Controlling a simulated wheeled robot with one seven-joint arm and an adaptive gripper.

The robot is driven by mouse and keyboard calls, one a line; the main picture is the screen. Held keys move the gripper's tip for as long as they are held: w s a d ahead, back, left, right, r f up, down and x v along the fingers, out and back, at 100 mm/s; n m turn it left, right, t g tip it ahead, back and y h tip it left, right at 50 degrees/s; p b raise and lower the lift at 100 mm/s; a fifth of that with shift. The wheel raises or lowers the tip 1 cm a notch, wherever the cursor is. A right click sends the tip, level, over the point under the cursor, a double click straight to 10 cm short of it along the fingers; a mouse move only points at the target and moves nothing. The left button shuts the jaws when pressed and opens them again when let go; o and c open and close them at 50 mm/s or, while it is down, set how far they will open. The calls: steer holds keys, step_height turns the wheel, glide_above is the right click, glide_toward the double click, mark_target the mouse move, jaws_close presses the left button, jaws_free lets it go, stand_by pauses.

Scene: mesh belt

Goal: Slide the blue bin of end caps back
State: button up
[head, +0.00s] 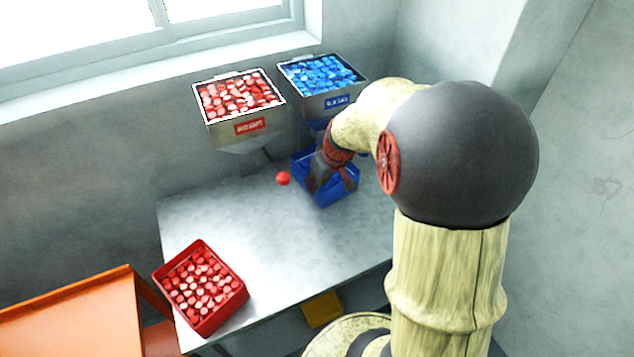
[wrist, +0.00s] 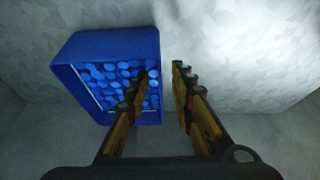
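The blue bin (head: 340,199) sits on the grey table below the blue hopper, partly hidden by my gripper. In the wrist view the blue bin (wrist: 108,40) is at the left and holds many blue caps. My gripper (head: 333,186) is at the bin in the head view. In the wrist view my gripper (wrist: 161,76) is open, with a gap between its fingers. The left finger overlaps the bin's inside and the right finger is outside, with the bin's right wall between them in the picture. I cannot tell whether either finger touches the wall.
A hopper of red caps (head: 250,127) and a hopper of blue caps (head: 337,102) stand at the back. A red bin (head: 213,318) of caps is at the table's front left. The table's middle (head: 270,240) is clear.

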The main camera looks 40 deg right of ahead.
mark_target(311, 196)
steer(key=b+x, duration=0.2)
steer(key=x, duration=0.5)
steer(key=shift+f, duration=0.35)
steer(key=c, duration=0.3)
jaws_close()
